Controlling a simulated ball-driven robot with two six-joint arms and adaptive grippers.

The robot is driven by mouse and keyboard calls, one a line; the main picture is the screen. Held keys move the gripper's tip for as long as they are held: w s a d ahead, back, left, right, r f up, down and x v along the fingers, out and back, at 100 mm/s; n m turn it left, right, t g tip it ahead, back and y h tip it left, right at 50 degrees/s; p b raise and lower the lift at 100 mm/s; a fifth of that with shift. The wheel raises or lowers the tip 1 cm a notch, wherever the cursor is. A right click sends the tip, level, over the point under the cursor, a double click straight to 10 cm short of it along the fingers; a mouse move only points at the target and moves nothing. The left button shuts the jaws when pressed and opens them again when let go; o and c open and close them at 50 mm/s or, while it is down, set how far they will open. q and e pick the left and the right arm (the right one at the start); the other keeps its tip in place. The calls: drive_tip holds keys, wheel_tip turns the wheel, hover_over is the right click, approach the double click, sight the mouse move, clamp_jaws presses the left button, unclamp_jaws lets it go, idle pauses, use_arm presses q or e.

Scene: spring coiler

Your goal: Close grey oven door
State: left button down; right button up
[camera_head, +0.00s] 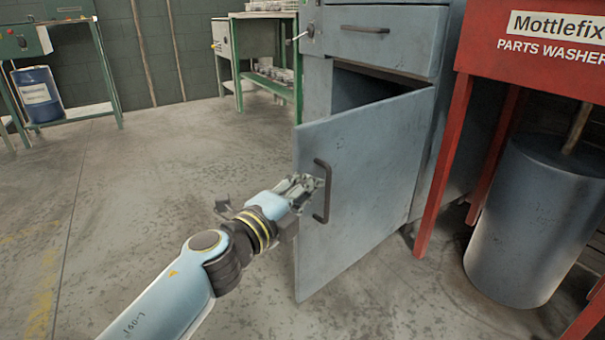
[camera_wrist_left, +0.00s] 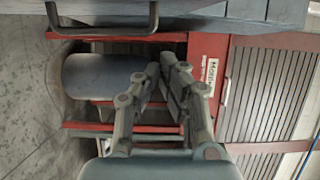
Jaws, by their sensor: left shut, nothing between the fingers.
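The grey oven door (camera_head: 375,180) stands ajar on the grey cabinet, with its free left edge swung out towards me. A dark gap shows above and behind it. Its dark bar handle (camera_head: 327,192) is upright near the free edge. My left gripper (camera_head: 312,182) is shut and empty, at the door's free edge, close beside the handle. I cannot tell whether it touches the door. In the left wrist view the shut fingers (camera_wrist_left: 166,75) are in the middle, and the handle (camera_wrist_left: 103,34) shows at the top left. My right gripper is not in view.
A red parts washer (camera_head: 540,45) stands right of the cabinet, with a grey drum (camera_head: 535,220) beneath it. A closed drawer (camera_head: 385,40) sits above the door. The concrete floor left of the door is clear. A blue barrel (camera_head: 37,95) stands far left.

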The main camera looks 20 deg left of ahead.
sight(302, 172)
use_arm(q)
drive_tip(key=shift+w+a+b, duration=0.2)
drive_tip(key=shift+w+a, duration=0.25)
drive_tip(key=shift+w, duration=0.4)
drive_tip(key=shift+w+a+b, duration=0.25)
drive_tip(key=shift+w+a, duration=0.25)
drive_tip(key=shift+w, duration=0.3)
drive_tip(key=shift+w+a+b, duration=0.2)
drive_tip(key=shift+w+a, duration=0.25)
drive_tip(key=shift+w, duration=0.4)
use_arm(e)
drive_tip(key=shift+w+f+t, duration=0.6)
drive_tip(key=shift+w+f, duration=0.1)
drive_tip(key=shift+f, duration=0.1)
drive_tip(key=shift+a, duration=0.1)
